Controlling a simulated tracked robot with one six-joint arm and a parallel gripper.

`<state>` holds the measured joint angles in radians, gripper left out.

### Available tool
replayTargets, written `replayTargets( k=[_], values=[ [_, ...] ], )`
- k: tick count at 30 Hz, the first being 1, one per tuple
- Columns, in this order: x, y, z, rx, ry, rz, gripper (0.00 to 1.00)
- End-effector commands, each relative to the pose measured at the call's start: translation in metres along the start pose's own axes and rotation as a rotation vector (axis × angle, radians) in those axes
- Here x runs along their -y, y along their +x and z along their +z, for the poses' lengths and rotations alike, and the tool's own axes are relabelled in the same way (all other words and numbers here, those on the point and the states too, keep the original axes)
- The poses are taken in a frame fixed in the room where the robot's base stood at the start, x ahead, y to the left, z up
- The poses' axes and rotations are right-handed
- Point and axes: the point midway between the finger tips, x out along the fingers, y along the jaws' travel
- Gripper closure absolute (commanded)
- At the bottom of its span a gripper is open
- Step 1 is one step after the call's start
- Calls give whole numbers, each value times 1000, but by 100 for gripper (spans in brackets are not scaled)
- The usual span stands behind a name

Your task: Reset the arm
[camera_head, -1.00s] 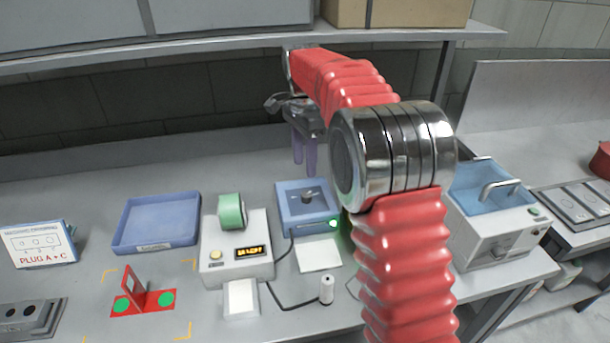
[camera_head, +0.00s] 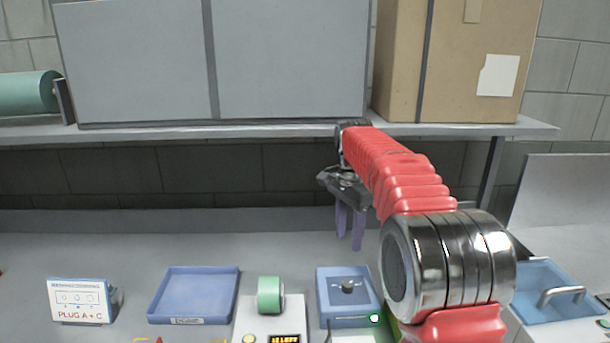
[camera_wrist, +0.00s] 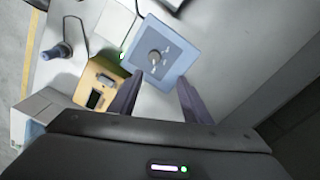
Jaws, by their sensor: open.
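My gripper (camera_head: 350,228) hangs from my red, ribbed arm in the head view, its purple fingers pointing down above the back of the bench. The fingers are apart with nothing between them. In the wrist view my gripper (camera_wrist: 160,100) also shows its two dark fingers spread, with a blue box with a round knob (camera_wrist: 154,58) beyond the tips. The same blue knob box (camera_head: 348,290) stands on the bench below my gripper in the head view. My gripper is not touching it.
An empty blue tray (camera_head: 193,293) and a sign reading PLUG A + C (camera_head: 80,300) stand to the left. A green roll (camera_head: 270,294) sits on a white device. A shelf (camera_head: 290,130) with a cardboard box (camera_head: 455,60) runs above. A blue-topped machine (camera_head: 545,290) is at right.

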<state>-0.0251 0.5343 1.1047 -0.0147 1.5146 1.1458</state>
Motion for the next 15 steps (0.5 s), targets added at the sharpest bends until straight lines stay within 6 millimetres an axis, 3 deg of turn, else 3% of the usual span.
replayTargets(
  k=[6,15],
  values=[
    [-3,35,2,4,-195,4,56],
    [-39,49,19,-13,-480,-24,56]
  ],
)
